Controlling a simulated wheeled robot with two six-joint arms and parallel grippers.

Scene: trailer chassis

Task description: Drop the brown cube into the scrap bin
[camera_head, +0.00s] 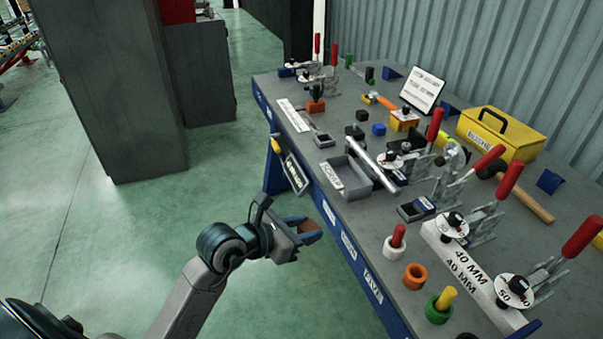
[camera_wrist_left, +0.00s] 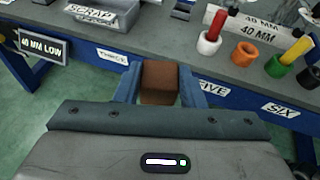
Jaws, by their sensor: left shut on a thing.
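My left gripper (camera_head: 303,229) is shut on the brown cube (camera_head: 309,226), in front of the bench's blue front edge and apart from the bench. In the left wrist view the brown cube (camera_wrist_left: 160,82) sits between the two blue fingers. The scrap bin (camera_head: 347,176) is a grey open tray with a white label on its front wall, on the bench beyond the gripper. It also shows at the top left of the left wrist view (camera_wrist_left: 92,14), its label reading SCRAP. A grey bar lies across the bin's right side in the head view. My right gripper is not in view.
The grey bench (camera_head: 345,220) holds several red-handled clamps, a yellow toolbox (camera_head: 500,134), a hammer (camera_head: 520,192) and small blocks. White, orange (camera_head: 415,276) and green ring pieces stand near its front edge. A label board (camera_head: 296,174) hangs at the bench front. Green floor is clear left of the bench.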

